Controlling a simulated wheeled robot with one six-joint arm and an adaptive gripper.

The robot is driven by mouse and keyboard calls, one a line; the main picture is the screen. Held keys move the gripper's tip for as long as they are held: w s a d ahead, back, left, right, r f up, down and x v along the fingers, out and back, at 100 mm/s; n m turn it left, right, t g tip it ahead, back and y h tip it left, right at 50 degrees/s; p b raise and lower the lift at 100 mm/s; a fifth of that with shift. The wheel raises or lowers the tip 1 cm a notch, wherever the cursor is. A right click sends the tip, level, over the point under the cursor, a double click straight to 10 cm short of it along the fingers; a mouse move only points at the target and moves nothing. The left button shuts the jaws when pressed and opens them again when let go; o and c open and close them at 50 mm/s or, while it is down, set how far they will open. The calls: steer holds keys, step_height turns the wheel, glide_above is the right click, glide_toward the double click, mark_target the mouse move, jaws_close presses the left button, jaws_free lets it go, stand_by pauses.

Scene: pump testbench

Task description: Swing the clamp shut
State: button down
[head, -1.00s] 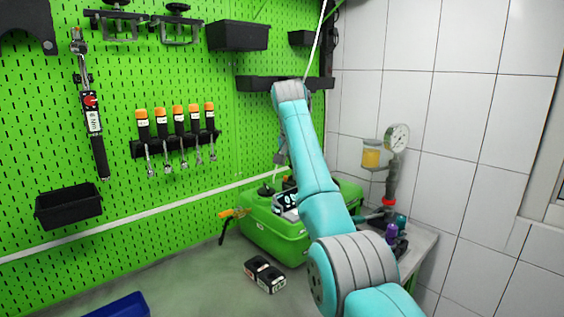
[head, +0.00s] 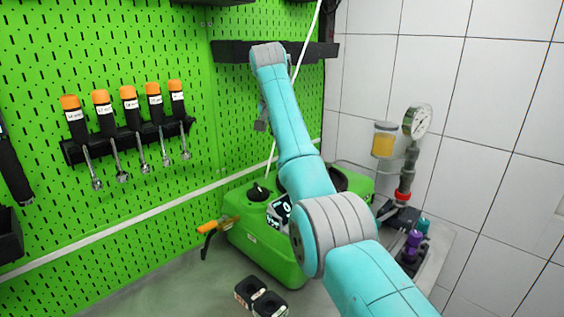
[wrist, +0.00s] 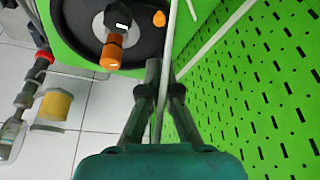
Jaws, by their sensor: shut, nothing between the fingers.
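I cannot tell for certain which part is the clamp. An orange-handled black piece (head: 210,235) sticks out from the left side of the green pump unit (head: 260,245) in the head view. In the wrist view, a dark round part (wrist: 140,40) with an orange knob (wrist: 112,52) sits on the green body at the top. My gripper (wrist: 162,68) is shut and empty, just below this round part in the picture. A thin pale rod (wrist: 166,40) runs past its fingers. My arm hides part of the pump's top in the head view.
A black block with two round openings (head: 261,297) lies on the bench in front. Several orange-topped tools (head: 128,115) hang on the green pegboard. A pressure gauge (head: 417,121) and yellow-filled cup (head: 384,139) stand at the right, with purple (head: 413,242) and teal parts below.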

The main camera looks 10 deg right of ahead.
steer(key=x, duration=1)
steer(key=shift+s, duration=0.1)
steer(key=shift+d, duration=0.15)
